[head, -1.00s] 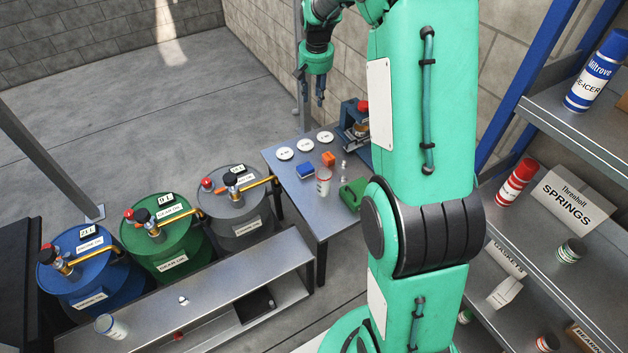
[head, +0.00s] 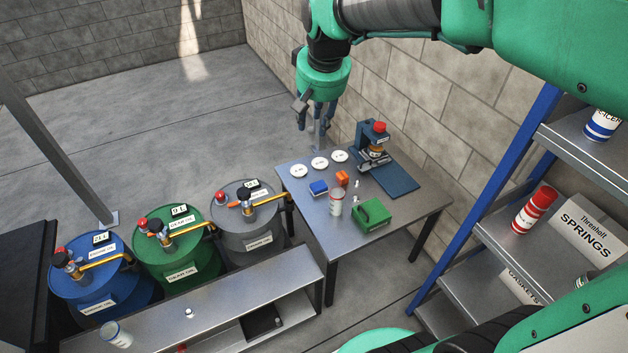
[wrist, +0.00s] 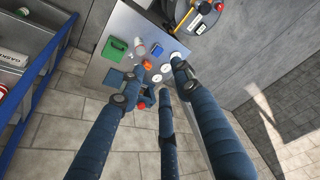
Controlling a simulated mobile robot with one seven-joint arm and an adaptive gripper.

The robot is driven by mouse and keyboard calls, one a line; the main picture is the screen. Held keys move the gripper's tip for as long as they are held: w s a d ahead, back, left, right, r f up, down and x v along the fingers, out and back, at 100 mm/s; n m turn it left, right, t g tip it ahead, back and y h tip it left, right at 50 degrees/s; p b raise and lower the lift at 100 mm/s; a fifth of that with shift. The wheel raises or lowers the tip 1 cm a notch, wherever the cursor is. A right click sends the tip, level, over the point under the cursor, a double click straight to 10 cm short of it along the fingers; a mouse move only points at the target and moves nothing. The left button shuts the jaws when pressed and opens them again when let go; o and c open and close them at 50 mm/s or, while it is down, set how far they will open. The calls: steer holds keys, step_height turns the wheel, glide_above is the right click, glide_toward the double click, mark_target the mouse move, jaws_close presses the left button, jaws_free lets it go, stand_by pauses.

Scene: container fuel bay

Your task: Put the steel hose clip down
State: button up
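My gripper (head: 318,112) hangs above the far-left edge of the steel table (head: 300,205), its fingers pointing down. In the wrist view its blue fingers (wrist: 160,80) stand apart, with the table showing between the tips and nothing clearly held. I cannot make out the steel hose clip in either view. Three white labelled discs (head: 320,163) lie in a row along the table's far side. They also show near the fingertips in the wrist view (wrist: 157,78).
The table also holds a blue box (head: 318,188), an orange block (head: 342,178), a pale cylinder (head: 336,204), a green case (head: 373,214) and a blue device (head: 372,146) with a red knob. Drums (head: 170,245) stand left; a shelf rack (head: 500,262) stands right.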

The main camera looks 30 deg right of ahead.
steer(key=s+a+n+t, duration=0.1)
steer(key=s+a, duration=0.3)
steer(key=s, duration=0.7)
steer(key=s+a+f+n, duration=0.1)
steer(key=s+a, duration=0.3)
steer(key=s, duration=0.7)
steer(key=shift+s+a+t+y, duration=0.3)
steer(key=shift+t, duration=0.1)
